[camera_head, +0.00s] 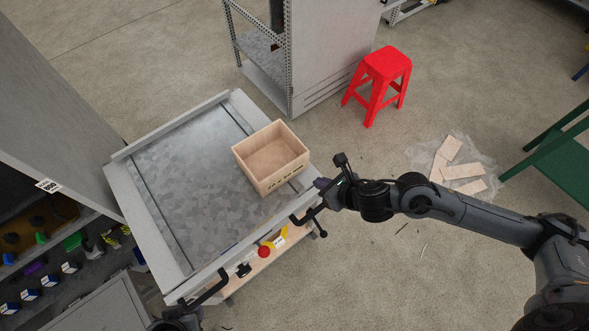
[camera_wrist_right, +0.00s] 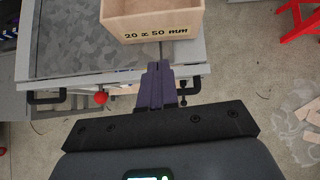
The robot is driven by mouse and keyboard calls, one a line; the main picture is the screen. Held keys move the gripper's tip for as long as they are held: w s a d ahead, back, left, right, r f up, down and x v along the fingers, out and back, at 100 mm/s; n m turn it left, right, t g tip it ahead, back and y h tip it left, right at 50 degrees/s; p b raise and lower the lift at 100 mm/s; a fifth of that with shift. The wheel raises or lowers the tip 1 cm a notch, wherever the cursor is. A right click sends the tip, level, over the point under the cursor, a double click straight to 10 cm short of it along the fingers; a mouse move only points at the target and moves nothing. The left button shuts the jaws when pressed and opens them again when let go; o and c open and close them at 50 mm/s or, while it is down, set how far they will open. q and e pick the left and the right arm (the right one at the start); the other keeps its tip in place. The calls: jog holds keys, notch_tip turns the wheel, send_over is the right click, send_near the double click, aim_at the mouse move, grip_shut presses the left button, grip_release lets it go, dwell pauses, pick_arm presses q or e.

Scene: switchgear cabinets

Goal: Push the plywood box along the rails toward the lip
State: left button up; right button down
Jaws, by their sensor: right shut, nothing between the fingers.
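The open plywood box (camera_head: 284,177), marked "20 x 50 mm", sits upright and looks empty on the right part of the grey cart top (camera_head: 185,190). It also shows in the right wrist view (camera_wrist_right: 135,28). Dark narrow lines, perhaps the rails, run along the cart top; the box overlaps the right one. A raised strip (camera_head: 170,125) edges the cart by the cabinet; I cannot tell whether it is the lip. My right gripper (camera_head: 320,185) is shut and empty beside the box's lettered face. Its fingers (camera_wrist_right: 158,70) point toward that face; contact is unclear.
The cart's near side has black handles (camera_head: 207,290) and a red knob (camera_head: 264,252). A grey cabinet (camera_head: 60,110) stands against the cart's left end. A red stool (camera_head: 382,80) and loose wood pieces (camera_head: 463,170) are on the floor. Most of the cart top is clear.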

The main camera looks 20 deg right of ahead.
jog(key=x, duration=0.4)
jog(key=w+r+x, duration=0.1)
jog(key=x, duration=0.6)
jog(key=shift+w+a+r, duration=0.1)
jog(key=shift+w+a, duration=0.3)
jog(key=shift+w, duration=0.1)
jog(key=shift+w+a, duration=0.15)
jog(key=shift+w, duration=0.2)
jog(key=shift+w, duration=0.1)
